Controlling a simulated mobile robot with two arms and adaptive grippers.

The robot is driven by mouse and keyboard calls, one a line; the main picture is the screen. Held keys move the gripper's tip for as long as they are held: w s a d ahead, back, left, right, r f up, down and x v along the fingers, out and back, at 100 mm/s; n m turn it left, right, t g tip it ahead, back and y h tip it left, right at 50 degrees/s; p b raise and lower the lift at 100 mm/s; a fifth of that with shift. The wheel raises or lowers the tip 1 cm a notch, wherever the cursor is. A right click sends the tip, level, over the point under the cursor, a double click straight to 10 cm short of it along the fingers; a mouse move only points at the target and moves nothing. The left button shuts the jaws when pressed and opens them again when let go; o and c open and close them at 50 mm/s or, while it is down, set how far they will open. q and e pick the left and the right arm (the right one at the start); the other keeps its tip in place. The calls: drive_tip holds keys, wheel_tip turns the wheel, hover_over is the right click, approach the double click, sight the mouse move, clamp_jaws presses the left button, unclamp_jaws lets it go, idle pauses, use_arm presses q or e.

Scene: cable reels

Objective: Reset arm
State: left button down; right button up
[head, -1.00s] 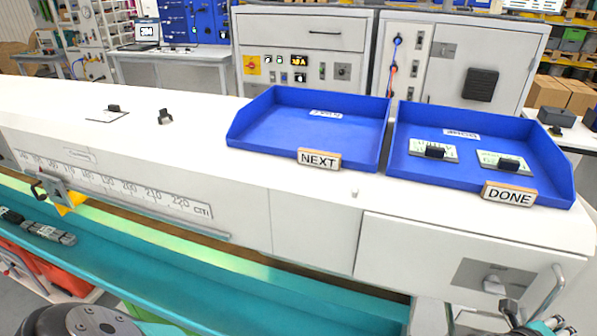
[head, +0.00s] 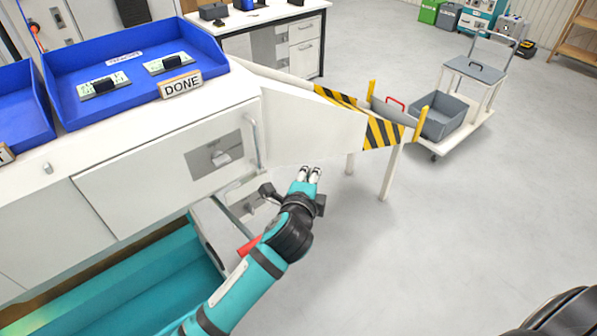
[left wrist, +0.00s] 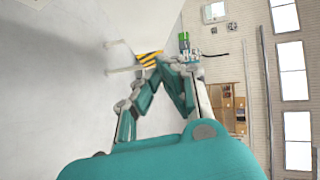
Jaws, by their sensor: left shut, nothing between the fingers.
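My left arm comes in from the bottom in the head view. Its gripper (head: 310,174) is shut and empty, above the floor beside the front right end of the white bench. The blue DONE tray (head: 70,68) is at upper left, with two pale cards bearing black parts, one left (head: 103,86) and one right (head: 168,63). A DONE sign (head: 180,83) stands at its front edge. The left wrist view shows teal arm parts of mine, but no left fingertips. My right gripper cannot be made out in either view.
A white panel with yellow-black stripes (head: 384,132) juts from the bench end, close to my left gripper. A trolley with a grey bin (head: 440,118) stands beyond it. Another bench (head: 270,45) is behind.

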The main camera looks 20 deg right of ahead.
use_arm(q)
drive_tip(key=s+a+f+n+g+y, duration=0.2)
drive_tip(key=s+a+f+n, duration=0.25)
drive_tip(key=a, duration=0.45)
drive_tip(key=s+a+f+n+g+y, duration=0.1)
drive_tip(key=s+a+f+n+y, duration=0.2)
drive_tip(key=a+n, duration=0.4)
drive_tip(key=s+a+f+n+g, duration=0.2)
drive_tip(key=s+a+f+n, duration=0.25)
drive_tip(key=a, duration=0.55)
drive_tip(key=s+a+f+n+g+y, duration=0.3)
drive_tip(key=s+a+n, duration=0.4)
drive_tip(key=s+a, duration=0.9)
wheel_tip(320, 180, down, 26)
drive_tip(key=s+g, duration=0.2)
drive_tip(key=s+a+f+g, duration=0.1)
drive_tip(key=s+a+f, duration=0.1)
drive_tip(key=s+f, duration=1.3)
drive_tip(key=shift+s+a+f+m, duration=0.3)
drive_tip(key=shift+s+f+m, duration=0.05)
drive_tip(key=shift+s+m, duration=0.05)
use_arm(e)
drive_tip(key=shift+s+d+f, duration=0.1)
drive_tip(key=shift+s+d, duration=0.15)
drive_tip(key=shift+s, duration=0.25)
drive_tip(key=shift+s+d+f, duration=0.1)
drive_tip(key=shift+s+d, duration=0.15)
drive_tip(key=shift+s, duration=0.2)
